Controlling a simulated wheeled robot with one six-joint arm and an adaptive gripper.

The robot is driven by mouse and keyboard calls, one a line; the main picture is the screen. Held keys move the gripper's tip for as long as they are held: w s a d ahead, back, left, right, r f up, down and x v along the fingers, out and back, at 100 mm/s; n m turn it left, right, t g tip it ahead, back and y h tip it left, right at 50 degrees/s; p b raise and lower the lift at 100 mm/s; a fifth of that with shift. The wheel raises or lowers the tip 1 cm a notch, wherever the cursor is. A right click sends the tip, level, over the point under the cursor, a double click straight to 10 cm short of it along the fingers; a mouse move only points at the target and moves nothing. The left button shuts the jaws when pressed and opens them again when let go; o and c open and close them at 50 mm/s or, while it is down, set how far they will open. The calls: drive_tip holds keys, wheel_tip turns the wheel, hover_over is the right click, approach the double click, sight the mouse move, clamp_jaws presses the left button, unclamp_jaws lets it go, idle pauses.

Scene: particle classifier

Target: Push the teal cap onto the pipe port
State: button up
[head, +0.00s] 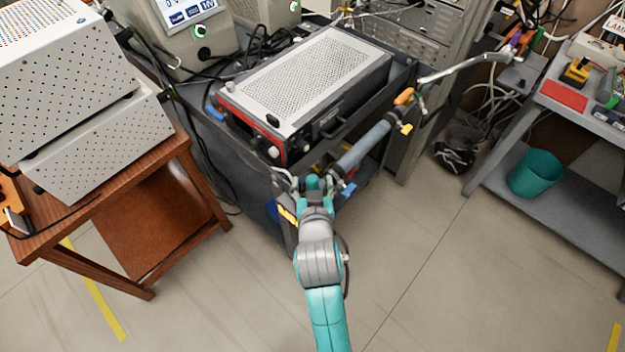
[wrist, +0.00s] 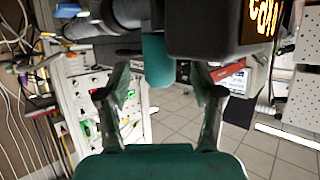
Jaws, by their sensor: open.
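In the wrist view a teal cylindrical piece (wrist: 157,62), which looks like the teal cap, shows between my fingers, below a grey pipe (wrist: 125,12). Gaps show between it and both fingers. My gripper (wrist: 161,80) is open, with one finger on each side of the piece. Whether the cap touches or sits on the port cannot be told, as the port is hidden. In the head view my gripper (head: 288,180) is at the front of the dark cart, small and partly hidden by my arm; the cap cannot be made out there.
A dark box with an orange display (wrist: 225,25) is close at the upper right of the wrist view. In the head view a perforated grey instrument (head: 315,75) sits on the cart. A wooden table (head: 100,225) stands left, a workbench (head: 575,110) right. Floor in front is clear.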

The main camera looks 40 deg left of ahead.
drive_tip(key=v, duration=1)
drive_tip(key=shift+s, duration=0.2)
drive_tip(key=shift+d, duration=0.2)
drive_tip(key=s+d+f+m+t+h, duration=0.15)
drive_tip(key=d+f, duration=0.25)
drive_tip(key=d, duration=0.8)
drive_tip(key=s+d+f+m+t+h, duration=0.1)
drive_tip(key=s+d+f+m+h, duration=0.3)
drive_tip(key=d, duration=0.7)
drive_tip(key=s+d+r+m+t+h, duration=0.2)
drive_tip(key=s+d+r+h, duration=0.1)
drive_tip(key=s+d, duration=1.1)
drive_tip(key=s+r, duration=0.1)
drive_tip(key=s, duration=0.1)
drive_tip(key=shift+s+d+m, duration=0.25)
drive_tip(key=shift+s+m, duration=0.05)
drive_tip(key=shift+m, duration=0.05)
